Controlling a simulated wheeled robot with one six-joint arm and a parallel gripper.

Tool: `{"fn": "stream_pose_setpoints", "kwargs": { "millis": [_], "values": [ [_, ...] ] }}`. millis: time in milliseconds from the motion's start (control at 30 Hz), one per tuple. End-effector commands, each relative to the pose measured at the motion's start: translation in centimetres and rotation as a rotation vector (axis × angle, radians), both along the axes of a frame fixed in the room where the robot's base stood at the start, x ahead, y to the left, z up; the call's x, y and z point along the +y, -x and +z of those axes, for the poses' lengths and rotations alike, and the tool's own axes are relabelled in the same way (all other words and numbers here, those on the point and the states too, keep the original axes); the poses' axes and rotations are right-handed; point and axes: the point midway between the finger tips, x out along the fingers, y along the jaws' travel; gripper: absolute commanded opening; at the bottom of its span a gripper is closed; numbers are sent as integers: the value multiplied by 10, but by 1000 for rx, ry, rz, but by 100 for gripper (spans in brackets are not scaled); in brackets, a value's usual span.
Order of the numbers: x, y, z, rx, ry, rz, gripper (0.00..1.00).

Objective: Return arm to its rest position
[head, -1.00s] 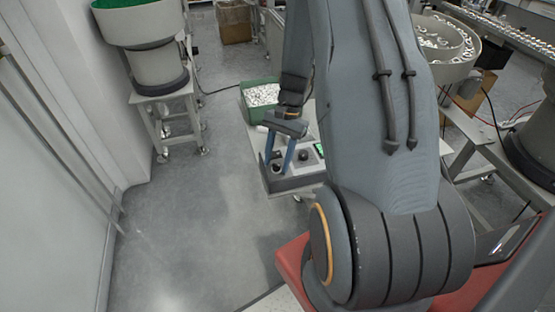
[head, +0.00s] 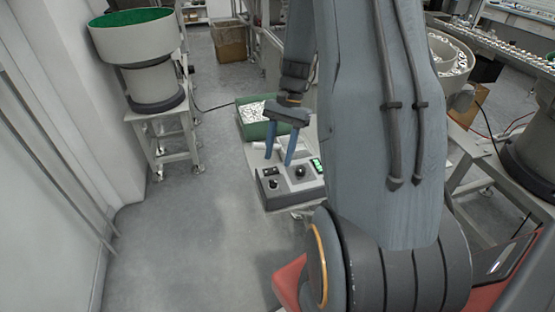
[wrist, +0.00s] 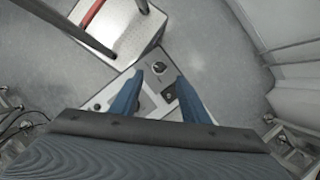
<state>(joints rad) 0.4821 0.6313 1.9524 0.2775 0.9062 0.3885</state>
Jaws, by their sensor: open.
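My gripper (head: 278,161) hangs in the middle of the head view with its two blue fingers pointing down. The fingers are apart and nothing is between them. It is above the small cart (head: 262,158) that carries a grey control box (head: 291,187) with dark knobs and a green display. In the wrist view my gripper (wrist: 158,82) shows its two blue fingers spread over the control box (wrist: 137,76), with a dark knob beyond the tips. The gap between the fingertips and the box is hard to judge.
A green bin (head: 257,130) of white parts stands on the cart behind my gripper. A bowl feeder (head: 140,50) on a stand is at the left, another bowl (head: 452,62) at the right. A cardboard box (head: 229,42) is at the back. The floor (head: 190,240) at the left is clear.

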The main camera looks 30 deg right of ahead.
Motion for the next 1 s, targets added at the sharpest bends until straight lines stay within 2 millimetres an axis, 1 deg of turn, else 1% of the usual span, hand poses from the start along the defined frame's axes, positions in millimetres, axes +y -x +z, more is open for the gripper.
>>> {"fn": "stream_pose_setpoints", "kwargs": {
  "millis": [467,533,567,667,767,900,1000],
  "values": [
    [0,0,0,0,0,0,42],
    [7,2,4,-12,10,30,42],
    [12,2,8,-21,17,53,42],
    [33,8,21,-67,55,168,42],
    [62,20,38,-134,104,330,42],
    [102,42,59,-237,169,574,42],
    [126,59,70,-309,207,740,42]
  ]
}}
